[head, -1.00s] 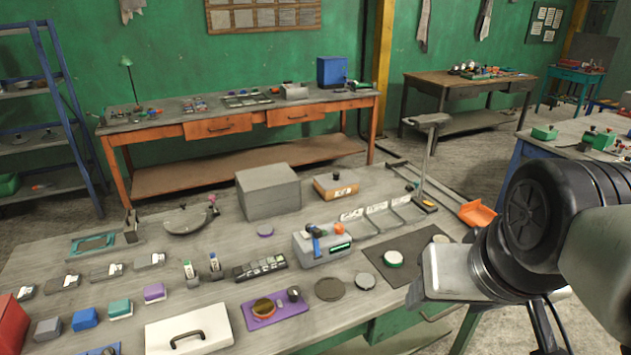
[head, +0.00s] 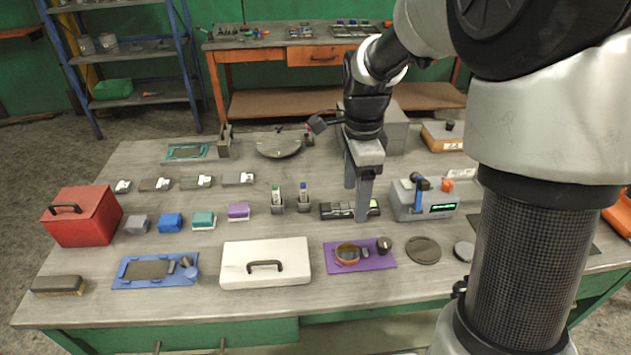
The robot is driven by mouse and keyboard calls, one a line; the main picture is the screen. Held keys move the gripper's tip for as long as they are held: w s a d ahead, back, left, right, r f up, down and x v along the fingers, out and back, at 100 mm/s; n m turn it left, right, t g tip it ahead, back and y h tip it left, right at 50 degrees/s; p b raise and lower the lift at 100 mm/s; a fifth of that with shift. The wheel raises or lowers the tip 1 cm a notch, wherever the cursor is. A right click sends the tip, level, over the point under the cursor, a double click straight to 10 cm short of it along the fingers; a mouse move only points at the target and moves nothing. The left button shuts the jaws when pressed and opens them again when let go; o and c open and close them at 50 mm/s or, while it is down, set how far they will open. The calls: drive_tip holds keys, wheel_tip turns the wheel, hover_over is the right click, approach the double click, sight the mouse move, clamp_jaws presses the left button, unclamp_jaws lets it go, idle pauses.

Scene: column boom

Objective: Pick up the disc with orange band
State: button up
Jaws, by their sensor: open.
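A round disc with an orange band (head: 347,253) sits on the left part of a purple mat (head: 373,262) near the table's front edge, beside a dark knob-like piece (head: 384,245). My gripper (head: 356,204) points down with its two fingers apart and empty. In the picture it is above the disc, over or in front of a dark tray of small blocks (head: 334,210). Its exact height over the table is hard to tell. The disc is in plain view, not covered by the arm.
A white case (head: 265,262) stands left of the mat, and a dark flat disc (head: 423,250) lies right of it. A grey device with a blue lever (head: 424,200) stands right of my gripper. A grey box (head: 395,130) is partly hidden behind my arm.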

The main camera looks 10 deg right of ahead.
sight(348, 251)
wheel_tip(348, 251, down, 18)
drive_tip(key=shift+a+r+b, duration=0.1)
drive_tip(key=shift+b, duration=0.5)
drive_tip(key=shift+c, duration=0.2)
drive_tip(key=c, duration=1.4)
